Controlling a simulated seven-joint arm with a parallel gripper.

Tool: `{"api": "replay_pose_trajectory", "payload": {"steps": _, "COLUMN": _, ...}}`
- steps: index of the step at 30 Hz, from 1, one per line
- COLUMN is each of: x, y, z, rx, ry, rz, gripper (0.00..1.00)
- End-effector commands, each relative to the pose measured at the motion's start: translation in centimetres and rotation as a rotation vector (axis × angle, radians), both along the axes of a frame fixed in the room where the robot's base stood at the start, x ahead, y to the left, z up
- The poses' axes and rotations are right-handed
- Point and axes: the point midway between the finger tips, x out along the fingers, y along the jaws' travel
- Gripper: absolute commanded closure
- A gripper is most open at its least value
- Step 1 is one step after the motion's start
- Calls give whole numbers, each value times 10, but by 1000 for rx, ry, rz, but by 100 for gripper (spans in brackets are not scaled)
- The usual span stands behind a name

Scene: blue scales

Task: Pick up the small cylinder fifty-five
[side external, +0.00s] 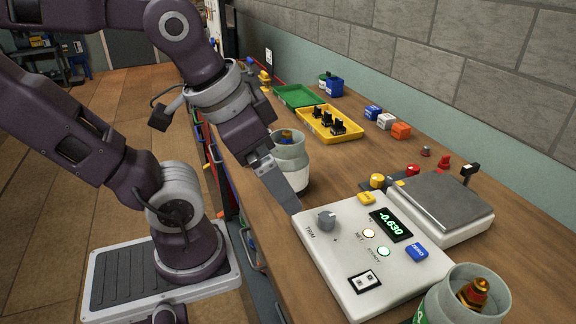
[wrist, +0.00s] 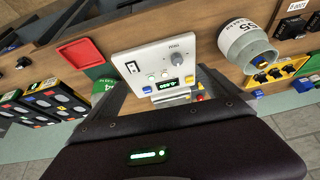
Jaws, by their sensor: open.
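A pale grey-green cylinder (side external: 292,176) with a white label stands on the bench behind my gripper in the side view; something blue and yellow shows in its open mouth. In the wrist view the cylinder (wrist: 240,40) is at the upper right, its label seeming to read 55. A second, similar cylinder (side external: 437,302) holding a copper-coloured fitting is at the front right of the side view. My gripper (side external: 290,203) points down by the scale panel's left corner, partly in front of the first cylinder. In the wrist view its fingers (wrist: 166,88) are apart, with nothing held between them.
The white control panel (side external: 345,262) reads -0.630 and joins a scale with a grey metal plate (side external: 440,207). Behind the cylinder are a yellow tray (side external: 345,136) of black parts and a green tray (side external: 298,96). Coloured blocks (side external: 400,131) sit near the wall.

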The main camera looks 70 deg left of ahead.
Motion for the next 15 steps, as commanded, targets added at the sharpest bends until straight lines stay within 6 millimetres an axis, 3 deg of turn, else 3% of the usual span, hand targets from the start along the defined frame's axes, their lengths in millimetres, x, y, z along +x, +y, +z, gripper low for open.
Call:
{"api": "replay_pose_trajectory", "payload": {"steps": 2, "x": -2, "y": 14, "z": -17, "rx": 97, "ry": 157, "rz": -54, "gripper": 0}}
{"api": "replay_pose_trajectory", "payload": {"steps": 5, "x": -8, "y": 49, "z": -41, "rx": 315, "ry": 464, "rz": -180, "gripper": 0}}
{"api": "replay_pose_trajectory", "payload": {"steps": 8, "x": -3, "y": 90, "z": -52, "rx": 560, "ry": 767, "rz": -335, "gripper": 0}}
{"api": "replay_pose_trajectory", "payload": {"steps": 12, "x": 32, "y": 138, "z": -58, "rx": 915, "ry": 1134, "rz": -572, "gripper": 0}}
{"api": "replay_pose_trajectory", "payload": {"steps": 15, "x": 70, "y": 156, "z": -67, "rx": 1155, "ry": 1319, "rz": -736, "gripper": 0}}
